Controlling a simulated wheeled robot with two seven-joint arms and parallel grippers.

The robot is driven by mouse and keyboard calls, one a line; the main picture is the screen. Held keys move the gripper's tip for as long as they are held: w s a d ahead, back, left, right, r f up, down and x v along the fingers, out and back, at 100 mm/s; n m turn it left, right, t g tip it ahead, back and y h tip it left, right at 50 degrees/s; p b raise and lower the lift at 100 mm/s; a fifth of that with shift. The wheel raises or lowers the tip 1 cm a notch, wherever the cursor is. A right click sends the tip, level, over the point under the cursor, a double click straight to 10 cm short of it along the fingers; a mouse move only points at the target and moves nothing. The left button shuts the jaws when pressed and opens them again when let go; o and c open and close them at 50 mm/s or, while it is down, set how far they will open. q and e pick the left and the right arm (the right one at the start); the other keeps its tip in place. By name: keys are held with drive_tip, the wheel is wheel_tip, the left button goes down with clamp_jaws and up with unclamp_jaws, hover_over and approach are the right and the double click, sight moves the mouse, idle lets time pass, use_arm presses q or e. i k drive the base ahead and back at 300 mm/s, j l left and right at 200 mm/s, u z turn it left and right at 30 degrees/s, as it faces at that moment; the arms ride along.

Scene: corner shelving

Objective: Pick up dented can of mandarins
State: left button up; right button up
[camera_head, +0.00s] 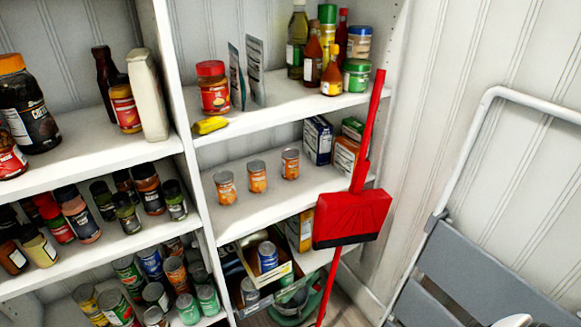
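Three small orange-labelled cans stand upright in a row on the middle shelf of the right-hand unit: a left can (225,188), a middle can (257,177) and a right can (290,164). They look like the mandarin cans, but the labels are too small to read. I cannot tell which one is dented. The shelf board (275,207) is bare in front of them.
A red dustpan (350,217) on a long handle stands before the shelf's right end. Boxes (319,140) stand right of the cans. A yellow object (209,125) lies on the shelf above.

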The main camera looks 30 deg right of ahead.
sight(223, 180)
drive_tip(key=l+z, duration=0.7)
drive_tip(key=i+l+z, duration=0.1)
drive_tip(key=l+z, duration=0.25)
drive_tip(key=l, duration=0.15)
